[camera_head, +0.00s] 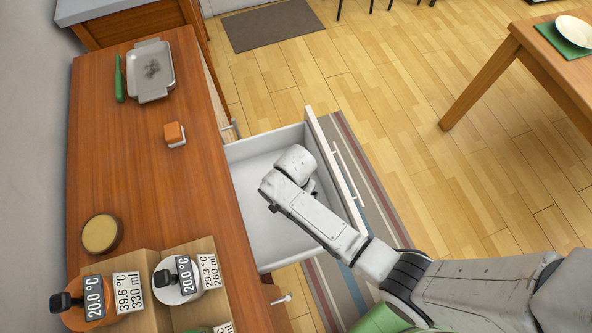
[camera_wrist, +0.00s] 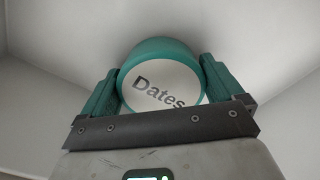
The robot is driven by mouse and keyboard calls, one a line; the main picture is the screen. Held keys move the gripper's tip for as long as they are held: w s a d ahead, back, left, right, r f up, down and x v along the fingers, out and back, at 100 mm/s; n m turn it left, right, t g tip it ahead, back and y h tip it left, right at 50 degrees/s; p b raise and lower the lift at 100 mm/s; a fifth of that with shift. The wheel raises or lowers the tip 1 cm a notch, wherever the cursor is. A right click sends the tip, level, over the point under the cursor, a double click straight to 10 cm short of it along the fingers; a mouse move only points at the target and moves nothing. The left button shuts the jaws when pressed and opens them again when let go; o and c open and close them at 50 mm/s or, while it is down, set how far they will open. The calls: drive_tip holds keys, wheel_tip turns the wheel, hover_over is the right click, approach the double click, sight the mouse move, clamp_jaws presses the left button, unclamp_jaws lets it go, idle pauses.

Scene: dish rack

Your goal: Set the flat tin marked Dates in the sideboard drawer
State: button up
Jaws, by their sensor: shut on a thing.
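The flat tin (camera_wrist: 160,88) is round, with a teal side and a white face marked "Dates". My gripper (camera_wrist: 160,95) is shut on it, one teal finger against each side. The white sideboard drawer (camera_head: 252,185) is pulled open in the head view. My arm reaches over its front panel, and the end of my arm is inside the drawer outline. The arm hides the tin and the fingers in the head view. Pale walls surround the tin in the wrist view; whether it touches the drawer floor I cannot tell.
The wooden sideboard top (camera_head: 150,200) bears a grey tray (camera_head: 150,80), an orange and white block (camera_head: 175,133), a round tan-topped pot (camera_head: 100,233) and cups with temperature displays. The visible drawer floor is bare. A dining table (camera_head: 540,60) stands at right.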

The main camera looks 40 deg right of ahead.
drive_tip(key=shift+f, duration=0.25)
drive_tip(key=o, duration=0.8)
drive_tip(key=shift+r, duration=0.1)
wheel_tip(320, 180, up, 11)
drive_tip(key=shift+f+p, duration=0.15)
drive_tip(key=shift+p, duration=0.25)
clamp_jaws()
idle(0.8)
idle(0.8)
